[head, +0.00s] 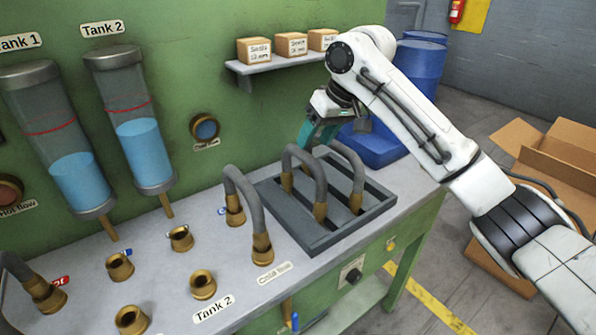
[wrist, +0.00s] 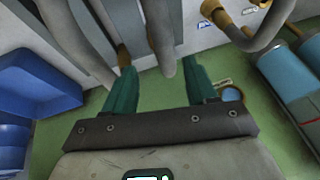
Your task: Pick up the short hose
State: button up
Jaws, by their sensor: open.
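Two grey arched hoses with brass ends stand in a dark slotted tray (head: 318,238). One is the left hose (head: 318,178), the other the right hose (head: 354,170); I cannot tell which is the short one. My gripper (head: 312,138) is at the tray's wall side, fingers pointing down behind the hoses' tops. In the wrist view the green fingers (wrist: 162,88) are spread apart. The left hose (wrist: 161,38) shows between the fingertips, not clamped. The right hose (wrist: 72,38) lies outside the left finger. The exact depth between fingers and hose is unclear.
Another hose (head: 252,200) joins two brass fittings left of the tray. Several open brass fittings (head: 203,285) stand on the bench. A shelf with boxes (head: 290,45) hangs on the green wall. Blue bins (head: 372,145) lie behind the arm. Cardboard boxes (head: 555,160) are on the floor right.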

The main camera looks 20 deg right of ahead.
aim_at(301, 160)
jog(key=x, duration=0.3)
jog(key=shift+a+r, duration=0.1)
jog(key=x, duration=0.1)
jog(key=p+x, duration=0.1)
jog(key=x, duration=0.2)
jog(key=shift+s+a, duration=0.25)
jog(key=shift+w+a+f, duration=0.2)
jog(key=shift+f, duration=0.35)
jog(key=shift+c, duration=0.3)
grip_shut()
